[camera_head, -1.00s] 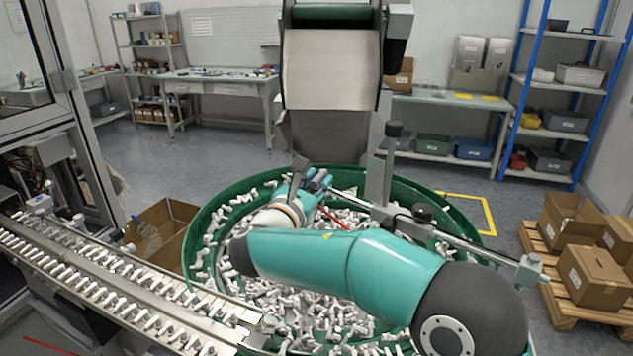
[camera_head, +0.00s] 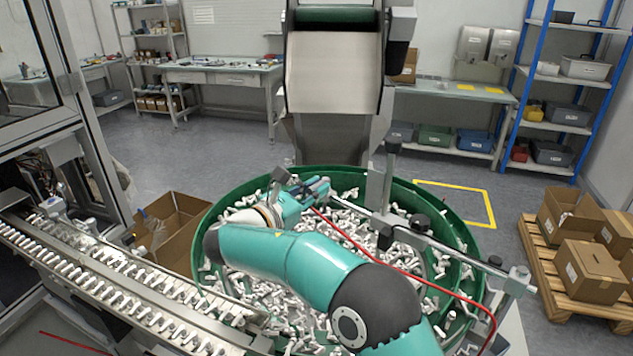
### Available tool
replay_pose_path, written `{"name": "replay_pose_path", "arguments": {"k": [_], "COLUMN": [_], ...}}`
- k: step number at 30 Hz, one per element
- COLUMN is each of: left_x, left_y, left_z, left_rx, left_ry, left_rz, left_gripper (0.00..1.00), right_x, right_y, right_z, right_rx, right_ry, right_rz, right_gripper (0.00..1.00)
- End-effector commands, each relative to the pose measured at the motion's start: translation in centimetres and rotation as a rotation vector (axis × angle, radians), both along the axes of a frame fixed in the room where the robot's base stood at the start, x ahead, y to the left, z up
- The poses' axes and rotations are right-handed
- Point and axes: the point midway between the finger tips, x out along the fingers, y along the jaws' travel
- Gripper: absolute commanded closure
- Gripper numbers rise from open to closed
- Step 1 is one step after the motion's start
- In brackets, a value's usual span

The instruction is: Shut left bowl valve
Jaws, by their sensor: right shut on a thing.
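The green bowl (camera_head: 460,215) is full of small white and grey parts. My right arm reaches over it from the lower right. My right gripper (camera_head: 318,187) is shut at the left end of a metal rod (camera_head: 430,240) above the far part of the bowl. A red line (camera_head: 375,250) starts beside the fingers. The left bowl valve seems to be between the fingers and is mostly hidden by them, so its handle position cannot be told. My left gripper is out of view.
A steel chute (camera_head: 335,135) stands behind the bowl, and a post with black knobs (camera_head: 380,185) carries the rod. A linear track of parts (camera_head: 110,275) runs at the left. Cardboard boxes (camera_head: 590,270) sit on a pallet at the right.

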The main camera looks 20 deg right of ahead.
Motion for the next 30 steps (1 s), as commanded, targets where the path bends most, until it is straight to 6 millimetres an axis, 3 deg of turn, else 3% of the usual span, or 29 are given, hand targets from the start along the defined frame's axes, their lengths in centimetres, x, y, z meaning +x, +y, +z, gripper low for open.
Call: {"name": "replay_pose_path", "arguments": {"k": [5, 6, 10, 11, 23, 30], "left_x": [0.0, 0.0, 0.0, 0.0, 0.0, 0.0], "left_y": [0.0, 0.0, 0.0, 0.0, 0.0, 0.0], "left_z": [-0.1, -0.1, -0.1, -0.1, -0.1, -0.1], "left_rx": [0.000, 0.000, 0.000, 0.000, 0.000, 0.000], "left_ry": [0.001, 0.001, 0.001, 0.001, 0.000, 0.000], "left_rz": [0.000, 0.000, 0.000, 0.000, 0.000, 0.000], "left_gripper": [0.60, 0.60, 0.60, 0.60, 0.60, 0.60], "right_x": [0.0, 0.0, 0.0, 0.0, -0.3, -2.2], "right_y": [0.0, 0.0, 0.1, 0.1, 0.6, 3.8], "right_z": [0.1, 0.1, 0.1, 0.1, 0.0, 0.0], "right_rx": [-0.002, -0.002, -0.002, -0.002, -0.001, -0.002], "right_ry": [-0.005, -0.005, -0.004, -0.004, -0.002, -0.002], "right_rz": [0.002, 0.002, 0.002, 0.002, 0.005, 0.008], "right_gripper": [1.00, 0.82, 0.60, 0.59, 0.59, 0.59]}}
